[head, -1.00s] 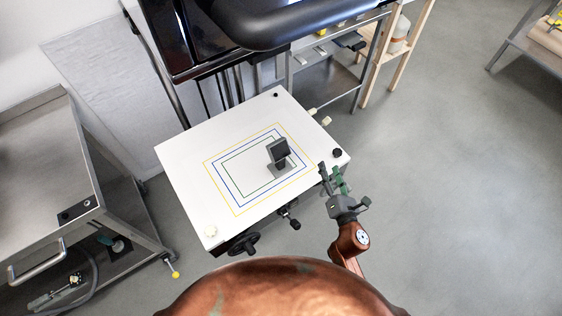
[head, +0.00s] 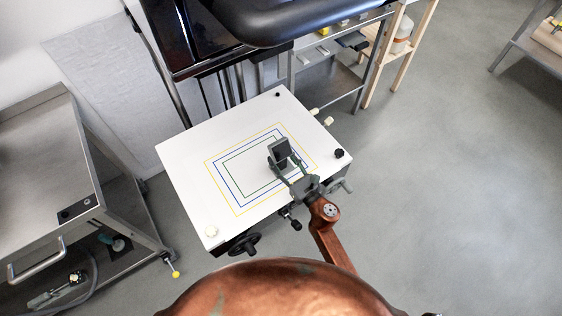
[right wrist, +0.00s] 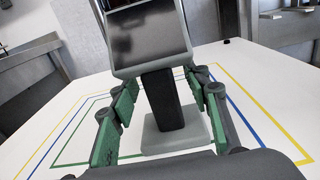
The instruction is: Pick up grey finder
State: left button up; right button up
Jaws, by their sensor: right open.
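The grey finder (head: 280,151) stands upright on the white baseboard, inside the coloured rectangles, toward their right side. In the right wrist view the finder (right wrist: 162,97) shows a tilted dark screen on top, a dark post and a pale square foot. My right gripper (head: 284,168) is at the finder in the head view. In the right wrist view its green-padded fingers (right wrist: 160,98) are open, one on each side of the post, with a gap visible at the left. My left gripper is out of view.
The white baseboard (head: 190,160) has black and white knobs at its corners, and a black handwheel (head: 243,244) hangs at its front. The black enlarger head (head: 290,18) overhangs the back. A metal cart (head: 45,170) stands at left. Floor at right is clear.

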grip_shut()
dwell(0.6)
jog(key=shift+r, duration=0.15)
dwell(0.4)
